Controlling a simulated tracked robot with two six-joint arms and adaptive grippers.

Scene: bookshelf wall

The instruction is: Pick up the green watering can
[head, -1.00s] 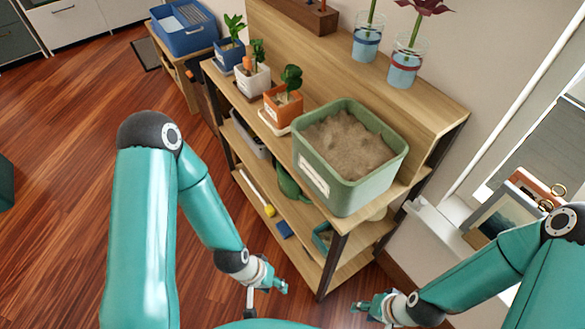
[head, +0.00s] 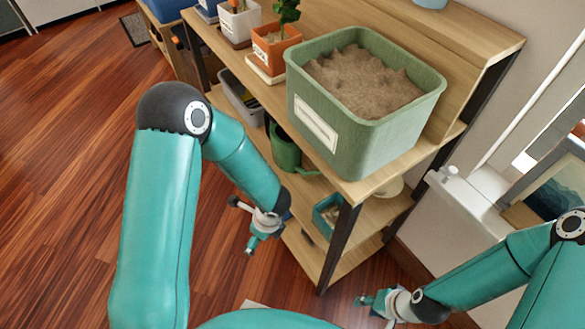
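The green watering can (head: 284,150) stands on the shelf below the top, behind and under the green soil bin. Only its rounded body and part of its spout show; the top board and bin hide the rest. My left gripper (head: 250,246) is in front of the lower shelves, below the can and apart from it, pointing down. I see nothing in it, but its finger opening is too small to tell. My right gripper (head: 366,302) is low at the bottom right, near the floor, away from the can. Its fingers look apart and empty.
The large green bin of soil (head: 318,133) sits on the shelf unit's top. An orange plant pot (head: 272,48) stands beside it. A dark shelf post (head: 340,243) rises at the front corner. A grey bin (head: 240,98) is left of the can. Open floor lies left.

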